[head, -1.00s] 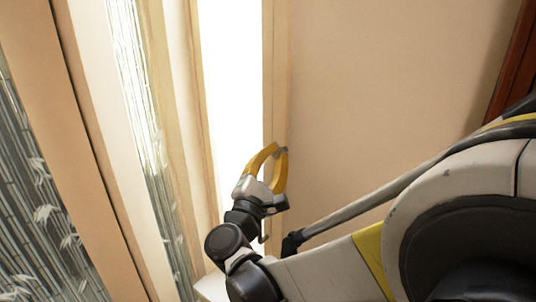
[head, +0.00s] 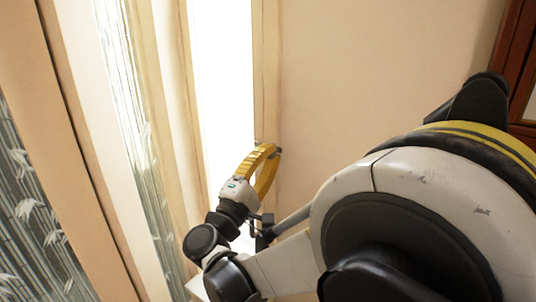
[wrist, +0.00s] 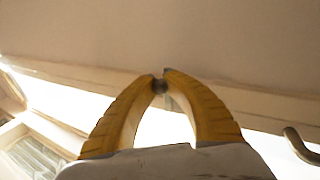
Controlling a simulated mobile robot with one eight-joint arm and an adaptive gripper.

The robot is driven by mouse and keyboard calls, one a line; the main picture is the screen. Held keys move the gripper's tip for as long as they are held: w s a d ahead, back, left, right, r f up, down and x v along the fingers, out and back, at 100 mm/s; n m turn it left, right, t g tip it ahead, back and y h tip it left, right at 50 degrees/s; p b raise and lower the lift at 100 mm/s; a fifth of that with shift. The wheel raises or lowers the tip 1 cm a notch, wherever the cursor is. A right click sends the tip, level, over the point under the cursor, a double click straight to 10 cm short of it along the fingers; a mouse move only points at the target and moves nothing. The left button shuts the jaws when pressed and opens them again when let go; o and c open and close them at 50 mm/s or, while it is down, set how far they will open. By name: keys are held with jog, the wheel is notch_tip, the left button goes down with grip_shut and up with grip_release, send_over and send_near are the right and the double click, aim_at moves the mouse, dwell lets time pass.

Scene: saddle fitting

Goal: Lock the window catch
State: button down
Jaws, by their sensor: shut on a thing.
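My gripper (head: 268,150) is at the pale wooden window frame (head: 266,75), beside the bright pane, with its yellow fingers pointing at the frame. In the wrist view, my gripper (wrist: 161,78) has its fingertips closed around a small dark round piece (wrist: 160,87) at the frame edge. This looks like the window catch, but it is mostly hidden by the fingertips. I cannot tell whether the catch is locked.
A curved metal hook-like piece (wrist: 300,146) shows at the right of the wrist view. A plain beige wall (head: 390,70) lies to the right. Bamboo-patterned panels (head: 35,215) stand at the left, and a dark red wooden frame (head: 515,60) is at the far right.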

jog(key=shift+f, duration=0.1)
jog(key=c, duration=1.3)
grip_release()
jog(key=shift+c, duration=0.2)
jog(key=shift+a, duration=0.1)
jog(key=v, duration=1.2)
